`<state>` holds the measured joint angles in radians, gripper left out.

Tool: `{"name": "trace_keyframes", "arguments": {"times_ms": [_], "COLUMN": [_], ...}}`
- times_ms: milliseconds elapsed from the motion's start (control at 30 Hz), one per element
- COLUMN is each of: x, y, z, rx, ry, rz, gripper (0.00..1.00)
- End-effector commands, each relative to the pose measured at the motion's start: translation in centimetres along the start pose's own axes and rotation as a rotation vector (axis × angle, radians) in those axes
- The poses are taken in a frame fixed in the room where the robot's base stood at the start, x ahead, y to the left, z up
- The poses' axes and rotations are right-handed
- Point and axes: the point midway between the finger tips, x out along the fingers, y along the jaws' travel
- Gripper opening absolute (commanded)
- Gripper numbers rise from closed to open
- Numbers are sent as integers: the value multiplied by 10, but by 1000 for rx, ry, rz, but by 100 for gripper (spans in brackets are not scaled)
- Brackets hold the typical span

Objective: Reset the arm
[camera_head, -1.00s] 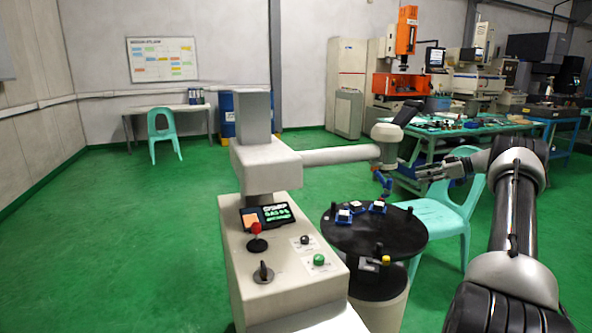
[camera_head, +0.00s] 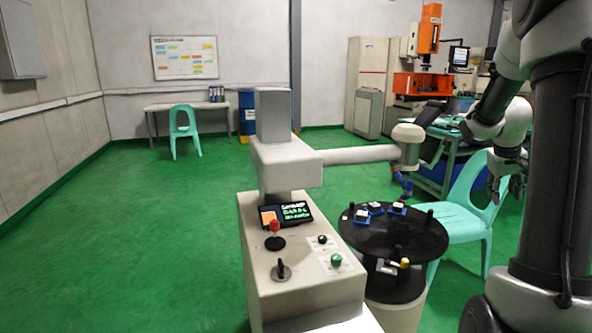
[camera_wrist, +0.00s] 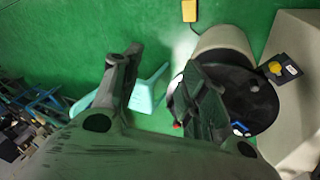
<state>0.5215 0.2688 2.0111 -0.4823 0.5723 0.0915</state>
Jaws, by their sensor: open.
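My gripper (camera_head: 507,188) hangs at the right in the head view, below my bent arm, with its fingers pointing down. In the wrist view my gripper (camera_wrist: 150,90) shows two dark fingers spread wide apart with nothing between them. Behind the fingers are the green floor and a turquoise chair (camera_wrist: 148,92). In the head view the gripper overlaps the chair (camera_head: 466,205) in the picture and appears apart from the round table.
A grey machine console (camera_head: 300,262) with a red knob and green button stands in the middle. Beside it is a round black table (camera_head: 385,238) holding small blue-and-white parts. A cluttered workbench (camera_head: 440,172) stands behind the chair. The floor at left is clear.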

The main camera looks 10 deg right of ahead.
Motion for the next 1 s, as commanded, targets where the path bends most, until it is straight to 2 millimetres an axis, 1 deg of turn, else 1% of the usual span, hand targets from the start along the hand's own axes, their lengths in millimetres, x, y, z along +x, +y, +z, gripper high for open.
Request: {"name": "trace_keyframes", "arguments": {"times_ms": [33, 67, 100, 167, 200, 267, 300, 400, 433, 500, 567, 700, 733, 800, 1000], "x": [-27, -40, -58, -83, -100, -122, -135, -162, -168, -181, -192, -217, -221, -227, -227], "y": [-21, -34, -51, -76, -93, -118, -133, -164, -171, -183, -187, -192, -194, -196, -199], "z": [28, 45, 70, 106, 130, 165, 186, 230, 239, 253, 260, 259, 258, 258, 257], "rx": [3, 6, 7, 7, 4, 0, -5, -20, -28, -52, -78, -125, -133, -152, -164], "ry": [-36, -61, -93, -131, -152, -171, -176, -147, -126, -63, -6, 117, 134, 160, 160], "rz": [-30, -51, -82, -129, -163, -213, -245, -316, -332, -361, -372, -395, -399, -408, -410], "gripper": [43, 43, 43, 43, 43, 43, 43, 43, 43, 43, 43, 43, 43, 43, 43]}}
